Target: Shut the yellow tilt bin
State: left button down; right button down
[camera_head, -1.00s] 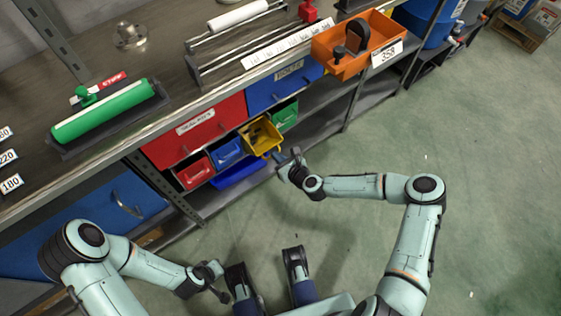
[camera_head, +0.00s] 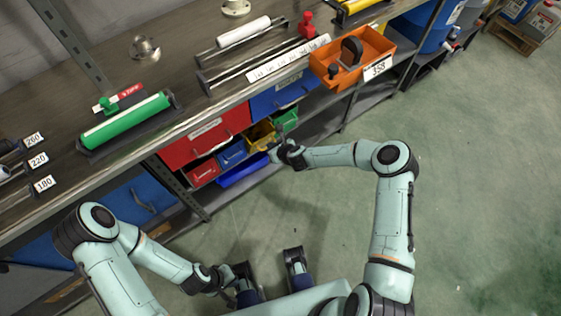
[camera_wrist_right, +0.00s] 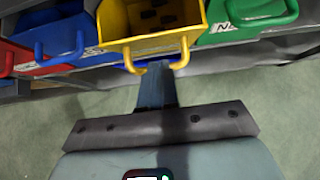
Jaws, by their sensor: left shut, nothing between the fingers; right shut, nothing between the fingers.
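The yellow tilt bin (camera_head: 259,134) sits in the row of small bins under the workbench. In the right wrist view the yellow bin (camera_wrist_right: 150,32) is tilted out, its open top showing dark pieces inside. My right gripper (camera_head: 277,142) is shut and empty, in front of the yellow bin. In the wrist view its fingers (camera_wrist_right: 158,78) reach the yellow front handle; I cannot tell whether they touch it. My left gripper (camera_head: 226,282) is shut and empty, low in the head view, far from the bins.
A blue bin (camera_head: 232,154) and a red bin (camera_head: 203,173) sit left of the yellow one, a green bin (camera_head: 287,118) right of it. Red and blue drawers are above. An orange tray (camera_head: 338,76) overhangs the bench edge.

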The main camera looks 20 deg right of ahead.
aim_at(265, 138)
jog(key=shift+w+a+r, duration=0.25)
jog(key=shift+w+r, duration=0.15)
jog(key=shift+w, duration=0.25)
jog(key=shift+w+a+r, duration=0.2)
jog(key=shift+w+r, duration=0.15)
jog(key=shift+w, duration=0.25)
jog(key=shift+d, duration=0.1)
